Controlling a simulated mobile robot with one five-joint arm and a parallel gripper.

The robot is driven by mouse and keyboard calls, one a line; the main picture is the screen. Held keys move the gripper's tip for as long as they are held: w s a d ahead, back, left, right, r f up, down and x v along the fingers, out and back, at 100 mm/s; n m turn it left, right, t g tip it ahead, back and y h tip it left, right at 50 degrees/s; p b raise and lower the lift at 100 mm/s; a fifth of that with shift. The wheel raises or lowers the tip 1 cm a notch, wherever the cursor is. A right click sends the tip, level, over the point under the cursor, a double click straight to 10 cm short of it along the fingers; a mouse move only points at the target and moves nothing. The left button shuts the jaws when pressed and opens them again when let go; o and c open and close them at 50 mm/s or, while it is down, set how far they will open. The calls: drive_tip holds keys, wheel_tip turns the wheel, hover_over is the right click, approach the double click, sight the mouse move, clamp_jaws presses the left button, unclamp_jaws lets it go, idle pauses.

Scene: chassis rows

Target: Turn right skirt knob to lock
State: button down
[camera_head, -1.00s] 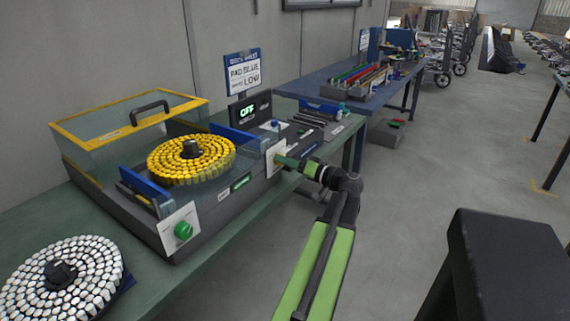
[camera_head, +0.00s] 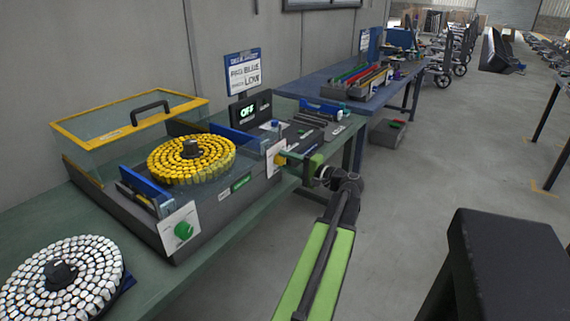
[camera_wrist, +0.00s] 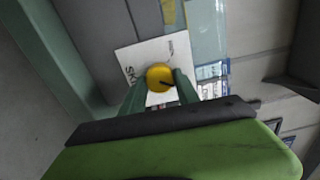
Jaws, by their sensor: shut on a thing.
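The right skirt knob is a round yellow knob (camera_wrist: 158,74) with a dark mark pointing to the lower right, on a white plate (camera_wrist: 132,60) in the wrist view. In the head view the knob (camera_head: 281,160) shows as a small yellow patch at the right end of the machine's front. My gripper (camera_wrist: 160,90) has its green fingers on either side of the knob and is shut on it; it also shows in the head view (camera_head: 291,158). The green left knob (camera_head: 183,231) sits on its own white plate at the machine's left end.
The grey machine carries a yellow-capped disc (camera_head: 190,166) and a raised clear cover with a yellow frame (camera_head: 130,102). Its display (camera_head: 248,112) reads OFF. A white-capped disc (camera_head: 35,290) lies on the green bench at lower left.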

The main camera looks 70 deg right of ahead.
drive_tip(key=shift+m, duration=0.9)
drive_tip(key=c, duration=0.9)
unclamp_jaws()
drive_tip(key=v, duration=1.7)
drive_tip(key=shift+s, duration=0.2)
